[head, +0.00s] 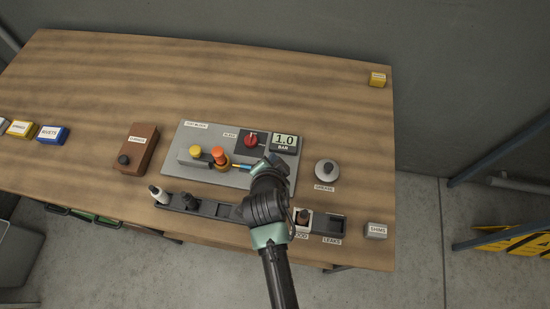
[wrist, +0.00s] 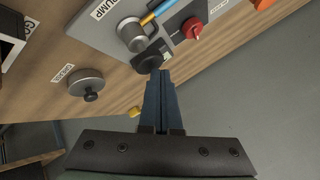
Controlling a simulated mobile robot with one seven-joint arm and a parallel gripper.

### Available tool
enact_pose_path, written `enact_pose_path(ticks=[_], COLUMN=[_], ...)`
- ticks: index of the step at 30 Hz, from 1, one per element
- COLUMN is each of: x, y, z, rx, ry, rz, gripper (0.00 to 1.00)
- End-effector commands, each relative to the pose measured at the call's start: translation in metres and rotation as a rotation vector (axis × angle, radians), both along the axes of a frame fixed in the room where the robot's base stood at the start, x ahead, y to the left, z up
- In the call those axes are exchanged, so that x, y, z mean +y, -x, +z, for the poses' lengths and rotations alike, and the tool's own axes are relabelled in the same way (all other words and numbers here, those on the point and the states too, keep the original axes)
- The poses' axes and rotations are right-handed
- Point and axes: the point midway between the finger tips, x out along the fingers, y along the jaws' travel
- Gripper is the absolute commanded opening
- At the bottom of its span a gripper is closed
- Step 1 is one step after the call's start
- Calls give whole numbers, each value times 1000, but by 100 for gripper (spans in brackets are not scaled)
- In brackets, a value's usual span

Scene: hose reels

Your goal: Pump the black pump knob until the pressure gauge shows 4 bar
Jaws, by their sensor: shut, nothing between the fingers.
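The pressure gauge (head: 283,141) at the back right of the grey test-block plate (head: 185,150) reads 1.0 BAR. In the head view my arm hides the pump. My gripper (wrist: 160,73) is shut and empty, with its fingertips right at the black knob. I cannot tell whether they touch it.
A grease pot (head: 327,171) stands to the right. A brown box (head: 138,148) is at the left, and a dark tray (head: 212,207) lies in front.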

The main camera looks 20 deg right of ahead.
Motion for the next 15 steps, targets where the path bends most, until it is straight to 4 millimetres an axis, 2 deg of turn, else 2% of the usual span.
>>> enact_pose_path(ticks=[15], x=[0], y=[1], z=[-8], rx=[2], ry=[-1], rz=[0], gripper=[0])
